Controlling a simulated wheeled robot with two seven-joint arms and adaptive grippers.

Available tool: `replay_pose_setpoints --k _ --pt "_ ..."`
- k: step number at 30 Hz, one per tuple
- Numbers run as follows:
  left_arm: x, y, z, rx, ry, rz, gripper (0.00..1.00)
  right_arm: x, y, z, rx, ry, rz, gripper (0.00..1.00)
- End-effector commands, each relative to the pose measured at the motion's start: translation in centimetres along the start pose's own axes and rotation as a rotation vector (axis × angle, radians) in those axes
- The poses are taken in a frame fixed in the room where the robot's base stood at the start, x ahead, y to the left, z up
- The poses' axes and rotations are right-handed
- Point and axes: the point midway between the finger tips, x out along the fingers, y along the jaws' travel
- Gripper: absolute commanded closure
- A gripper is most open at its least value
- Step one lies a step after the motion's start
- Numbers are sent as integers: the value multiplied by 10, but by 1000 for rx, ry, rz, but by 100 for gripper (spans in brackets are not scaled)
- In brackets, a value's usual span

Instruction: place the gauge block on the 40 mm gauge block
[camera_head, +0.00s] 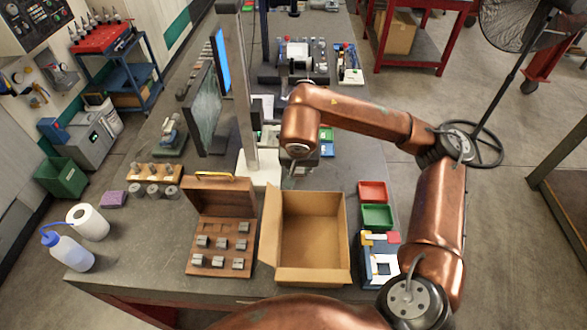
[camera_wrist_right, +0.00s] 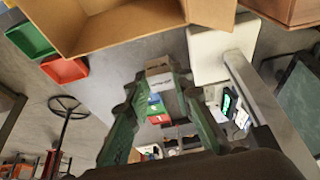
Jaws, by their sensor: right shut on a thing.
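My right gripper (camera_wrist_right: 160,75) shows green fingers in the wrist view, shut on a pale, boxy gauge block (camera_wrist_right: 158,67) at their tips. In the head view this gripper (camera_head: 296,168) hangs under the copper wrist, behind the cardboard box, and is mostly hidden; the held block cannot be made out there. An open wooden case (camera_head: 190,255) on the table holds several small grey blocks (camera_head: 220,243). I cannot read their sizes, so I cannot tell which is the 40 mm gauge block. My left gripper is not in view.
An open cardboard box (camera_head: 310,278) stands right of the case. Red (camera_head: 372,191) and green (camera_head: 377,216) trays lie beyond it. A grey stand with a white base (camera_head: 262,168) rises behind the case. A bottle (camera_head: 68,250) and a paper roll (camera_head: 88,222) stand at left.

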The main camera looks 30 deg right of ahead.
Motion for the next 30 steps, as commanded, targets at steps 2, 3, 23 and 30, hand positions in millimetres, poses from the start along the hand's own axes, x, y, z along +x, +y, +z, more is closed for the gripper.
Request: replay_pose_setpoints --k 2,3,23,30 --pt "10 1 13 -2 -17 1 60 11 1 3 2 -2 2 100" --pt "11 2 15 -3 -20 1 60 13 1 3 3 -2 2 100" --pt "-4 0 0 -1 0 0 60 126 2 -77 4 -5 2 100" --pt "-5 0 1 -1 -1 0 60 146 1 -84 2 -2 0 100"
